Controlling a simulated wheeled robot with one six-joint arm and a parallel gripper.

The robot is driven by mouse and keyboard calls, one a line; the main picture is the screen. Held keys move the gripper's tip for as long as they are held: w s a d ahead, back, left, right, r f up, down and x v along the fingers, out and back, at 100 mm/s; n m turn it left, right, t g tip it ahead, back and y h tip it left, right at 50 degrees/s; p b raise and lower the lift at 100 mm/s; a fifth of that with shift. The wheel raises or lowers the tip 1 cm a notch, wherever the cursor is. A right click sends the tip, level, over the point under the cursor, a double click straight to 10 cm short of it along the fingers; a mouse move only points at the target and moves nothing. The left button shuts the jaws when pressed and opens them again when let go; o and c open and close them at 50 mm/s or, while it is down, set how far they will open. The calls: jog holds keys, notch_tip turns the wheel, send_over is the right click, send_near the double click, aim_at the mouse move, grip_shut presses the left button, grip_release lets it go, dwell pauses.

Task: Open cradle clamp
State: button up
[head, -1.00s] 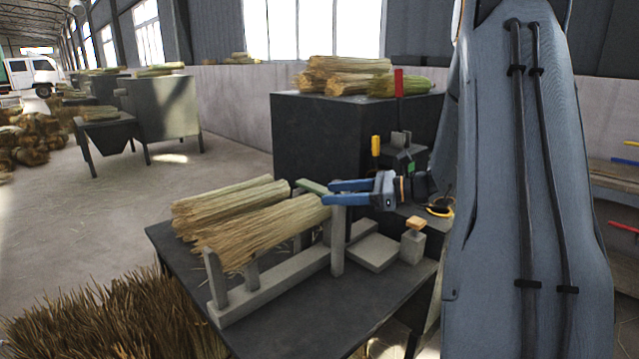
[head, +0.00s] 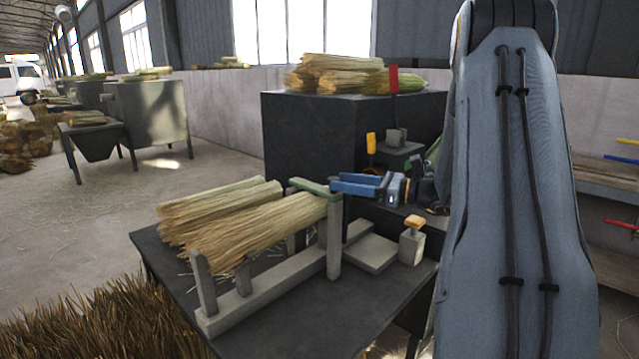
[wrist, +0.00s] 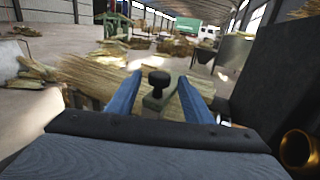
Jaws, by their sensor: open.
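The cradle (head: 265,305) is a grey frame with upright posts on the dark table, with a bundle of straw (head: 265,230) lying in it. The clamp (head: 312,187) is a green bar across the bundle's right end, at the top of a tall post. In the wrist view the clamp (wrist: 152,103) shows a black knob (wrist: 158,78) on top. My gripper (head: 334,183) has blue fingers and is open at the clamp's right end. In the wrist view the fingers of my gripper (wrist: 160,88) stand either side of the knob, with gaps. Contact with the clamp cannot be told.
A second straw bundle (head: 215,205) lies behind the cradle. A grey block with an orange top (head: 413,235) stands at the table's right. A dark cabinet (head: 310,135) with straw on top stands behind. The table's front right is bare.

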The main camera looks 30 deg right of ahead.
aim_at(320, 191)
jog(key=p+x, duration=0.1)
jog(key=x, duration=0.6)
jog(key=shift+w+a, duration=0.1)
jog(key=shift+a, duration=0.05)
grip_shut()
